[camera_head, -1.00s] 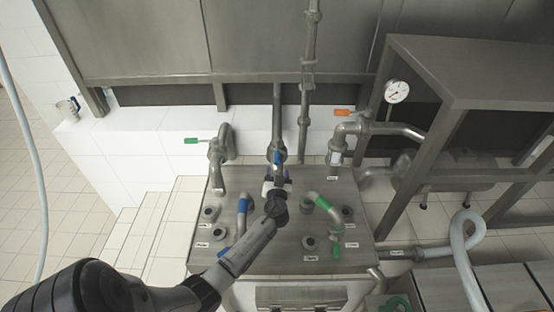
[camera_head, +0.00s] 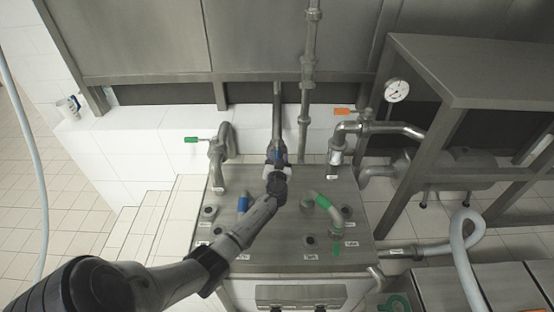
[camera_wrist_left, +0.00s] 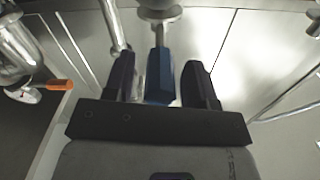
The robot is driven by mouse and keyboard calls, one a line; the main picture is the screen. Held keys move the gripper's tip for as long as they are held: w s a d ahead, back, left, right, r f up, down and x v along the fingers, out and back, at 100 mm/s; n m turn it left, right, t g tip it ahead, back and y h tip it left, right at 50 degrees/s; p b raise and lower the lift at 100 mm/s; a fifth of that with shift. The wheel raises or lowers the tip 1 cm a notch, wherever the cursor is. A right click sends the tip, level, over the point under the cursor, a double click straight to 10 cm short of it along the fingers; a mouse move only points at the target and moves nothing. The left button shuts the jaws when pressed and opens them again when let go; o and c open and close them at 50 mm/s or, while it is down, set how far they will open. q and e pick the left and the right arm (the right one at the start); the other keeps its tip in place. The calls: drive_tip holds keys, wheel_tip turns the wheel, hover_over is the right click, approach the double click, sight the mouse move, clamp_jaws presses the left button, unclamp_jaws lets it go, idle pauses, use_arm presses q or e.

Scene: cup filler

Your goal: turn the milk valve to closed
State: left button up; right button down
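A valve with a blue handle (camera_head: 277,155) sits on the middle vertical pipe, at the back edge of the steel panel; I take it for the milk valve, though no label on it is legible. The blue handle also shows in the left wrist view (camera_wrist_left: 160,76). My left gripper (camera_head: 277,164) is at this handle and partly covers it. In the left wrist view its two dark fingers (camera_wrist_left: 160,82) stand on either side of the handle, with a narrow gap on each side, so it looks open around the handle. My right gripper is not in view.
A green-handled valve (camera_head: 197,140) is at left and an orange-handled valve (camera_head: 345,112) at right. The steel panel (camera_head: 285,240) carries a blue-banded pipe (camera_head: 243,204), a green-banded elbow (camera_head: 326,206) and several ports. A steel frame (camera_head: 475,75) stands at right.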

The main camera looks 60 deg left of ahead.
use_arm(q)
clamp_jaws()
idle(0.4)
